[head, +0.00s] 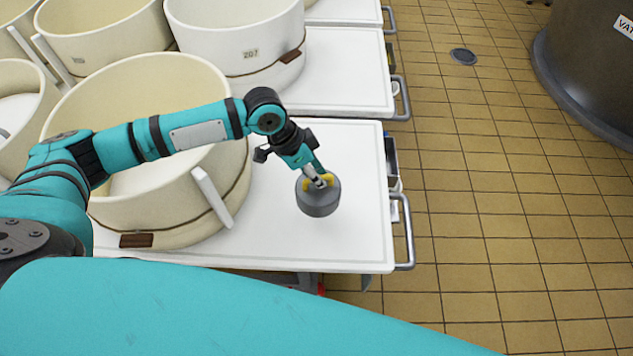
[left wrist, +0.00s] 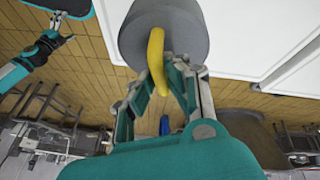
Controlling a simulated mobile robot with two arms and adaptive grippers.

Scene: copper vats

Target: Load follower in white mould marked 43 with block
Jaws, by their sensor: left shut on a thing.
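My left gripper (head: 317,180) is shut on the yellow handle of a grey round block (head: 319,201). The block is over the right part of the nearest white table top, beside the large cream mould (head: 150,205); its height above the top is hard to tell. In the left wrist view, the block (left wrist: 190,32) and its yellow handle (left wrist: 156,58) show at my fingertips. A white mould (head: 237,38) behind is marked 207. I cannot read 43 on any mould.
The white table top (head: 350,225) is bare right of the cream mould and has a metal handle (head: 408,232) at its right edge. More tables with moulds stand behind. The tiled floor (head: 480,190) is open up to a dark vat (head: 590,75).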

